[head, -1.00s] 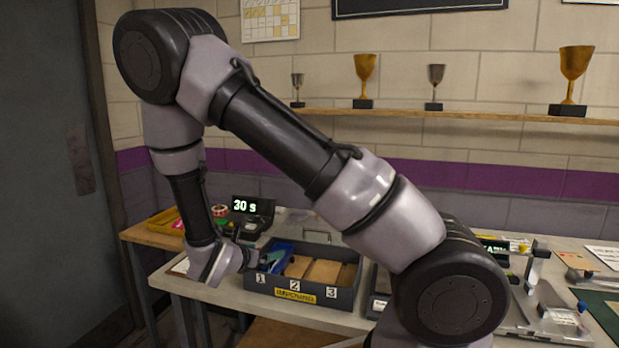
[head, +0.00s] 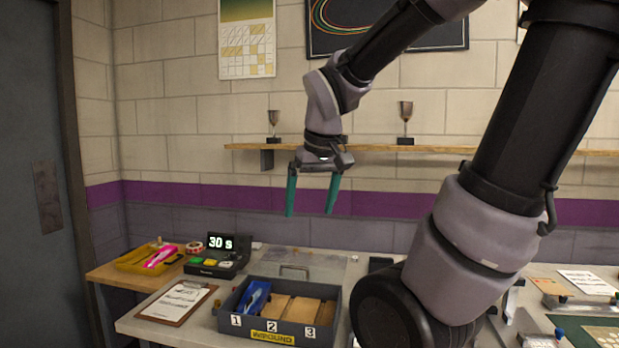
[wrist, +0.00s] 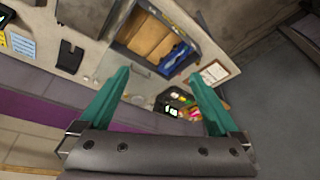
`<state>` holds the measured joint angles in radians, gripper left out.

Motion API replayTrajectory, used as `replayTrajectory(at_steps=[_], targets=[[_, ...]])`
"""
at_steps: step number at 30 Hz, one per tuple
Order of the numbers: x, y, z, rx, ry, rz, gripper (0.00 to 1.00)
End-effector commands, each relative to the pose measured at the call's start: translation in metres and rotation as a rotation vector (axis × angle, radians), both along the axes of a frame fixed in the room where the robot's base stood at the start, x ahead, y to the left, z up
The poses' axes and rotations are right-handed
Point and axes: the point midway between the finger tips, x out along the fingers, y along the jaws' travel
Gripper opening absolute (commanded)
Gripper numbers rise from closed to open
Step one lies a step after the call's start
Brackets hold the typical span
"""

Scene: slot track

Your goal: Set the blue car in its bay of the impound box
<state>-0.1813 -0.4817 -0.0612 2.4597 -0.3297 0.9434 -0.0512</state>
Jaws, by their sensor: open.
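The blue car (head: 254,297) lies in bay 1, the leftmost bay of the grey impound box (head: 263,327). It also shows in the wrist view (wrist: 176,57), inside the box. Bays 2 and 3 show only tan floors. My gripper (head: 310,213) is open and empty, its two teal fingers spread and pointing down. It is high above the table, near shelf height, well apart from the box and the car. Both fingers also show in the wrist view (wrist: 160,92) with nothing between them.
A clipboard (head: 178,302) lies left of the box. A timer reading 30 s (head: 218,256) and a yellow tray (head: 150,257) with a pink item stand behind it. A clear lid-like panel (head: 300,268) lies behind the box. A shelf with trophies (head: 405,124) runs along the wall.

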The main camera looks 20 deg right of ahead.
Motion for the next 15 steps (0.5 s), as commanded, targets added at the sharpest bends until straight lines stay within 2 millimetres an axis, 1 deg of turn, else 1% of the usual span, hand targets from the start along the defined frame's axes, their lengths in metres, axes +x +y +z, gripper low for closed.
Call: replayTrajectory(at_steps=[1,3,6,10,15], targets=[[-0.009,0.0,0.015,0.069,-0.057,-0.068,0.97],[-0.018,0.005,0.031,0.154,-0.116,-0.141,0.97],[-0.027,0.011,0.048,0.243,-0.179,-0.212,0.97],[-0.033,0.016,0.058,0.303,-0.22,-0.256,0.97],[-0.034,0.017,0.06,0.316,-0.226,-0.266,0.97]])
